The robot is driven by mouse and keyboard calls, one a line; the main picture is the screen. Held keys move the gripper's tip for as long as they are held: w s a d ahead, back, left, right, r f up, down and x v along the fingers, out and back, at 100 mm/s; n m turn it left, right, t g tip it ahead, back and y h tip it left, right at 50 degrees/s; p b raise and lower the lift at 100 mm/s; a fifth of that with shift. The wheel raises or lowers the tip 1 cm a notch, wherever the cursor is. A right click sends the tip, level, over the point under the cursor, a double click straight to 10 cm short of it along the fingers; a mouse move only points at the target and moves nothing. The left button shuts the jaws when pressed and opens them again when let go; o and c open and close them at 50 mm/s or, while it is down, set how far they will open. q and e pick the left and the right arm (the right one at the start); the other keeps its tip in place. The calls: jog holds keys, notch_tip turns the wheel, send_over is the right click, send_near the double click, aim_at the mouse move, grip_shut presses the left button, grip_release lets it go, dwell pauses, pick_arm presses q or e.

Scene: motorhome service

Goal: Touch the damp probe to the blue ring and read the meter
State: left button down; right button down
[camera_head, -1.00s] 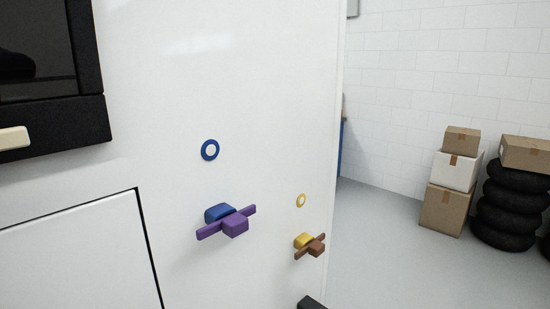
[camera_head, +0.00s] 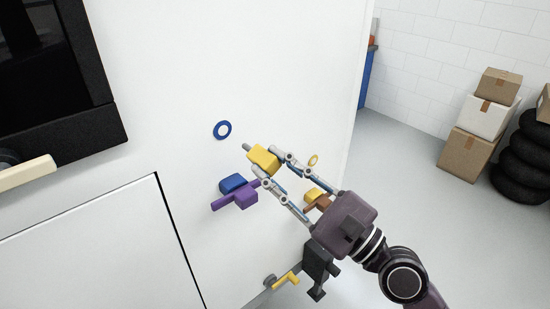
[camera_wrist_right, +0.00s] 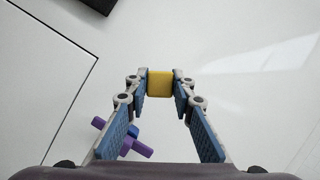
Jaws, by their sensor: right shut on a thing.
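The blue ring (camera_head: 216,134) is flat on the white wall, left of the probe. My right gripper (camera_head: 264,160) is shut on the yellow damp probe (camera_head: 262,156). The probe's short grey tip points up-left towards the ring, with a visible gap between them in the head view. In the right wrist view the yellow probe body (camera_wrist_right: 160,83) sits between the fingertips (camera_wrist_right: 160,80); its tip and the blue ring are hidden there. No meter reading can be made out. My left gripper is not in view.
A purple bar with a blue block (camera_head: 235,193) juts from the wall below the ring. A brown and yellow fitting (camera_head: 314,197) and a yellow ring (camera_head: 313,160) are partly behind my gripper. A black-framed unit (camera_head: 60,75) is upper left. Boxes (camera_head: 468,153) and tyres (camera_head: 515,172) stand right.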

aim_at(250, 148)
jog(key=shift+s, duration=0.1)
jog(key=shift+w+a, duration=0.15)
jog(key=shift+w, duration=0.15)
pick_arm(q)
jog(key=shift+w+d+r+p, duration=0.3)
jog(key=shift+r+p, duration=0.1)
pick_arm(e)
jog(key=shift+w+a, duration=0.8)
jog(key=shift+w, duration=0.25)
jog(key=shift+w+a, duration=0.75)
jog(key=shift+w, duration=0.25)
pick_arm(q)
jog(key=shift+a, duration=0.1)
pick_arm(e)
jog(key=shift+w+a, duration=0.2)
jog(key=shift+w, duration=0.1)
jog(key=shift+w+a, duration=0.2)
jog(key=shift+w, duration=0.05)
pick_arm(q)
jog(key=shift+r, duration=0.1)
pick_arm(e)
jog(key=shift+s+d, duration=0.1)
